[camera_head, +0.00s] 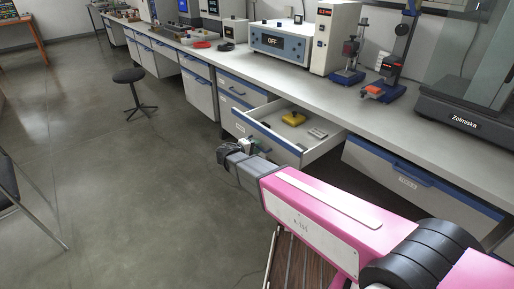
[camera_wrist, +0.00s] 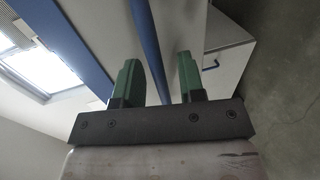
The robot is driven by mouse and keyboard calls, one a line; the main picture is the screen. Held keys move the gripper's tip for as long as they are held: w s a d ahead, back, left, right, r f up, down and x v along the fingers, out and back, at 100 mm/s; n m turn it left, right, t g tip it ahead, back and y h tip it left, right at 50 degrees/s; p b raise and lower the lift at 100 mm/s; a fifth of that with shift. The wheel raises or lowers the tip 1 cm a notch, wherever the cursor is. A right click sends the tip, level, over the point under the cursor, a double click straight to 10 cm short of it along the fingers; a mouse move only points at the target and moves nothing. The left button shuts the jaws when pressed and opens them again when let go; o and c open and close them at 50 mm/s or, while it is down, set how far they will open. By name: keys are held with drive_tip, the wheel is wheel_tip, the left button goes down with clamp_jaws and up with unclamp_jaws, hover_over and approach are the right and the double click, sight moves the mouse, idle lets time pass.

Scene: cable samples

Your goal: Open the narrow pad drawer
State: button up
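A shallow drawer (camera_head: 322,149) under the long bench stands pulled out in the head view. A yellow object and small grey items lie inside it. Its front has a blue handle bar (camera_head: 268,132) and a small label too small to read, so I cannot confirm its name. My gripper (camera_head: 246,146) is at this drawer front, by the handle. In the wrist view, the green fingers of my gripper (camera_wrist: 160,78) stand apart on either side of the blue bar (camera_wrist: 147,40), with a visible gap at the right finger. The drawer's contents are not seen in the wrist view.
A closed drawer with a blue handle (camera_head: 234,91) is left of the open one. Another drawer front (camera_head: 408,180) is at right, near my arm. A black stool (camera_head: 130,77) and a chair (camera_head: 18,195) stand on the floor. Open floor lies left of my gripper.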

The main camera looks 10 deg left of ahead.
drive_tip(key=v, duration=1)
drive_tip(key=shift+s, duration=0.15)
drive_tip(key=shift+a, duration=0.15)
